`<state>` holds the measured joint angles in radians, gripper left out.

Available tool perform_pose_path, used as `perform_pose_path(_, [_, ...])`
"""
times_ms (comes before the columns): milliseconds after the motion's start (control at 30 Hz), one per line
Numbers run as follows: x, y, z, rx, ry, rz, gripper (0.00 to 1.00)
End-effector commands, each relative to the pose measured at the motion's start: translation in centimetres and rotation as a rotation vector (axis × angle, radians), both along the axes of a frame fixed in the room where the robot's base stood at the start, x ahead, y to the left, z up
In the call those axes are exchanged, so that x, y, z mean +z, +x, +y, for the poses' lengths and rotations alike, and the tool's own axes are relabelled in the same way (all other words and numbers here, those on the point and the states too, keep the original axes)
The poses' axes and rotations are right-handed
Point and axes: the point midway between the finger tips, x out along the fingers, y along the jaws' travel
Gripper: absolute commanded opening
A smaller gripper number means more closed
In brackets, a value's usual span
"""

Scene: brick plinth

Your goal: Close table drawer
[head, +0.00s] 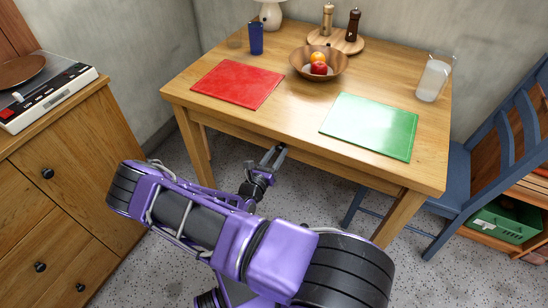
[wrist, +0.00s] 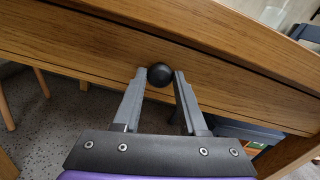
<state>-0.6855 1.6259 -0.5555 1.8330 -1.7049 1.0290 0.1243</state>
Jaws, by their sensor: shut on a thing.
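The wooden table (head: 300,97) stands ahead. Its drawer front (wrist: 225,85) runs under the tabletop edge in the wrist view, with a round black knob (wrist: 160,74) on it. My gripper (head: 274,154) reaches the table's front side from below in the head view. In the wrist view its two fingertips (wrist: 160,76) are at either side of the knob, shut on it. The drawer front looks close under the tabletop edge; how far out it stands, if at all, I cannot tell. The knob is hidden in the head view.
On the table are a red mat (head: 238,83), a green mat (head: 370,125), a fruit bowl (head: 300,66), a blue cup (head: 256,38) and a jug (head: 434,80). A blue chair (head: 460,165) stands at the right, a wooden cabinet (head: 75,180) at the left. Speckled floor lies between.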

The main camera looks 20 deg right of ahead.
Motion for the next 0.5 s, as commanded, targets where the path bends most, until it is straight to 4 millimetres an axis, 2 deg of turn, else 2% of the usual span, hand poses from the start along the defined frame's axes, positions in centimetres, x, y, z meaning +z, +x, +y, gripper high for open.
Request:
perform_pose_path(267, [0.03, 0.31, -0.40, 0.000, 0.000, 0.000, 0.00])
perform_pose_path(300, [0.04, 0.31, -0.39, -0.001, 0.000, 0.000, 0.49])
perform_pose_path(433, [0.01, 0.27, -0.35, 0.000, 0.000, 0.000, 0.72])
perform_pose_path(500, [0.01, 0.25, -0.32, 0.000, 0.000, 0.000, 0.72])
